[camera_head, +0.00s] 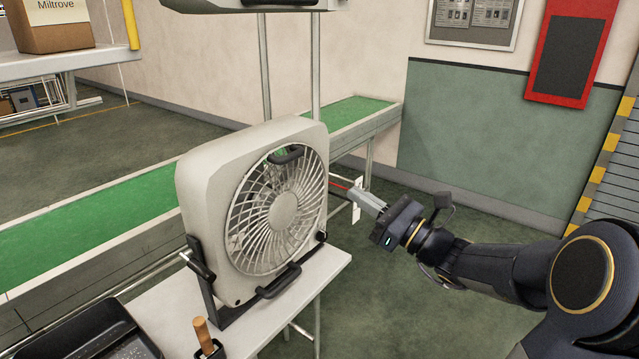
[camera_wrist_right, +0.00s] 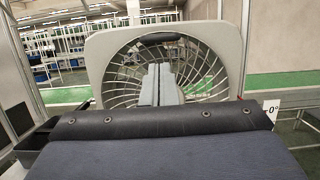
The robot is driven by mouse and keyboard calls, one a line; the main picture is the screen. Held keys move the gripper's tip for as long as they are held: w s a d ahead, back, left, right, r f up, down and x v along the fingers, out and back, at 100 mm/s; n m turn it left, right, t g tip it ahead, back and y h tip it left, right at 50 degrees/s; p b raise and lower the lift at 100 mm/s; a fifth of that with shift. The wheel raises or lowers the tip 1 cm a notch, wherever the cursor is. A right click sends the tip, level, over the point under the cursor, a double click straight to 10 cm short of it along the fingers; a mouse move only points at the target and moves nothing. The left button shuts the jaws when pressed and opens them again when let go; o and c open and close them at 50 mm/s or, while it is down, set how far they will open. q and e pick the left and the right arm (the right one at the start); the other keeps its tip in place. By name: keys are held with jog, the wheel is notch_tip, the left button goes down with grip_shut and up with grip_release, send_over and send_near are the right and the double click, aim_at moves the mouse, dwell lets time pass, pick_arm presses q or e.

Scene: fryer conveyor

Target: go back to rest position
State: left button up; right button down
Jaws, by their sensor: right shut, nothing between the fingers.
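My right gripper (camera_head: 358,193) reaches in from the right in the head view, beside the right edge of a beige box fan (camera_head: 283,211). Its fingers are together with nothing between them. In the right wrist view the closed fingers (camera_wrist_right: 160,84) show in front of the fan's round grille (camera_wrist_right: 115,75). I cannot tell whether they touch the fan. The fan stands upright on a small white table. My left gripper is not in view.
A green conveyor belt (camera_head: 85,208) runs behind the fan. A black tray (camera_head: 85,335) and a wooden-handled tool (camera_head: 203,337) are at the lower left. A cardboard box (camera_head: 52,32) sits on a shelf at the upper left. The green floor at the right is open below my arm.

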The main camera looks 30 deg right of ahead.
jog(key=shift+s, duration=0.2)
jog(key=s+a+f+n+g+y, duration=0.25)
jog(key=s+a+n+g, duration=0.25)
jog(key=a+n, duration=0.25)
jog(key=s+a+f+n+g+y, duration=0.25)
jog(key=s+a+n+g, duration=0.25)
jog(key=a+n, duration=0.3)
jog(key=s+f+n+g+h, duration=0.3)
jog(key=s+f+n+h, duration=0.6)
jog(key=n, duration=0.5)
notch_tip(320, 180, down, 2)
jog(key=shift+s+f+g, duration=0.25)
jog(key=shift+s+g, duration=0.15)
jog(key=shift+s, duration=0.7)
